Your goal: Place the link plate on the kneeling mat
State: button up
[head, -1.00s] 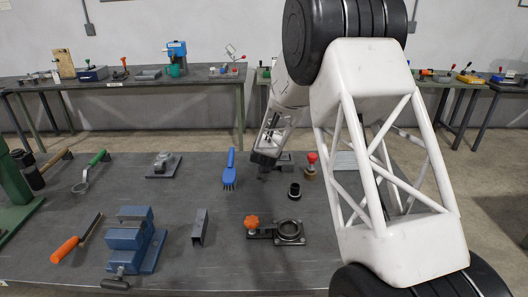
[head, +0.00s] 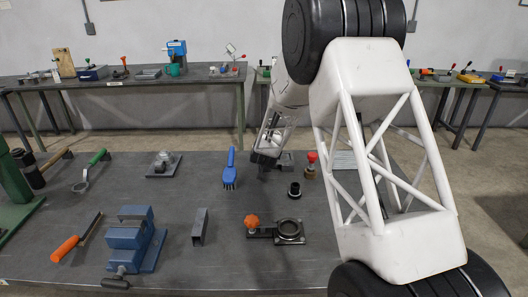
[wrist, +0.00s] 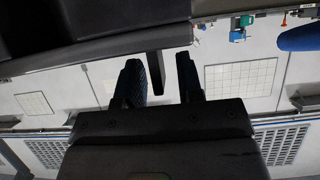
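My gripper (head: 264,166) is low over the back middle of the workbench, beside a small grey block-like item (head: 285,161). In the wrist view my gripper (wrist: 162,80) has its two fingers apart. A dark narrow bar (wrist: 155,70) shows between them, with a gap to the right finger; I cannot tell whether it is the link plate. It joins or overlaps a large dark shape at the top left. I cannot make out a kneeling mat for certain. A pale ribbed pad (head: 346,160) is partly hidden behind my arm.
On the workbench (head: 190,270) are a blue brush (head: 230,170), a red-knobbed item (head: 311,165), a black ring (head: 294,191), an orange-knobbed fixture (head: 289,232), a grey channel (head: 200,226) and a blue vise (head: 130,243). Bare surface lies between them.

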jog(key=v, duration=0.7)
jog(key=shift+s, duration=0.45)
jog(key=shift+d+r, duration=0.1)
dwell(0.7)
jog(key=s+d+r+g+y, duration=0.15)
jog(key=s+d+r, duration=0.25)
jog(key=s+r, duration=0.6)
jog(key=s+d+r+g, duration=0.3)
jog(key=s+d+r, duration=0.15)
jog(key=s, duration=0.95)
jog(key=s+d+r+g+h, duration=0.1)
jog(key=s+d, duration=0.3)
jog(key=s, duration=1.3)
jog(key=s+d+r+g, duration=0.2)
jog(key=s+d+g, duration=0.1)
jog(key=s, duration=1.4)
jog(key=shift+s+d+g+h, duration=0.25)
jog(key=shift+d+g+h, duration=0.1)
jog(key=shift+g, duration=0.2)
